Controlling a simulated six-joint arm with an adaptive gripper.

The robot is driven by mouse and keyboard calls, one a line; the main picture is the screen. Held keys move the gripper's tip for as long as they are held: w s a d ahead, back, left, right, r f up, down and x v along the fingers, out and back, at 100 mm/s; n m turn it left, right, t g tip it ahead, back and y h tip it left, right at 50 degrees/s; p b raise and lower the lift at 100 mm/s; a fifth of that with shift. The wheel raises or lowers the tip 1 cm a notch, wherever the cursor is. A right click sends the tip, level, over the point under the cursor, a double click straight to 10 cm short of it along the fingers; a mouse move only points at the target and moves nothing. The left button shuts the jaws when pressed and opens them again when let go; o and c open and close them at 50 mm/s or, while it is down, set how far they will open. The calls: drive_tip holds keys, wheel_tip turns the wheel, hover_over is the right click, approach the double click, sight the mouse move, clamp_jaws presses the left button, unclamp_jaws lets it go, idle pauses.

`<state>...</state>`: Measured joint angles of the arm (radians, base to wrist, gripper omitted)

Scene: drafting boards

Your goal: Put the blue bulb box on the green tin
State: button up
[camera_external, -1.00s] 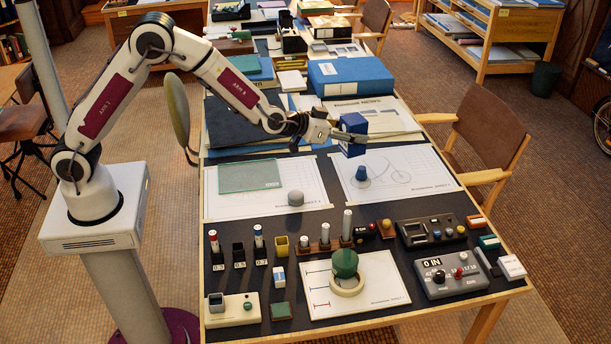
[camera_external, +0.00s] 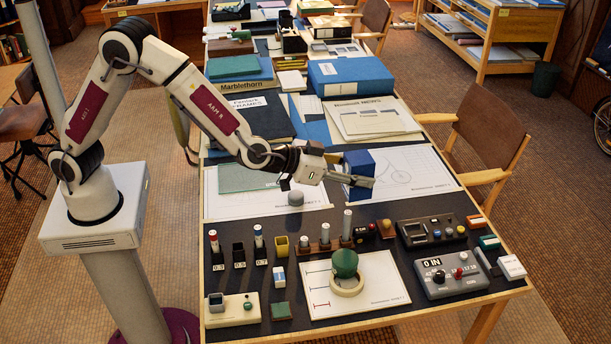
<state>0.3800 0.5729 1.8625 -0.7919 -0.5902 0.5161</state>
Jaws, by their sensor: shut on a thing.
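The blue bulb box (camera_external: 359,164) is a small upright blue box between the fingers of my gripper (camera_external: 352,174). My gripper is shut on it and holds it up over the near part of the right-hand drawing sheet. The green tin (camera_external: 345,263) is a round dark green thing nearer the front. A cream ring (camera_external: 347,285) shows at its lower side, on a white sheet; I cannot tell whether the tin stands in the ring or on it. The box is behind the tin in the picture and clearly apart from it.
Several upright markers and holders (camera_external: 347,222) stand in a row between box and tin. A grey control box (camera_external: 452,274) and a dark panel (camera_external: 432,230) lie to the right. A grey rounded knob (camera_external: 296,198) sits left of my gripper.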

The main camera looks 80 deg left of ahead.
drive_tip(key=s+d+h, duration=0.1)
drive_tip(key=s+d, duration=0.3)
drive_tip(key=d, duration=0.4)
hover_over(345, 258)
wheel_tip(345, 258, down, 4)
drive_tip(key=shift+f+m, duration=0.4)
drive_tip(key=shift+f, duration=0.15)
drive_tip(key=shift+f, duration=0.1)
wheel_tip(345, 258, down, 6)
drive_tip(key=shift+f, duration=1.9)
drive_tip(key=shift+f, duration=0.15)
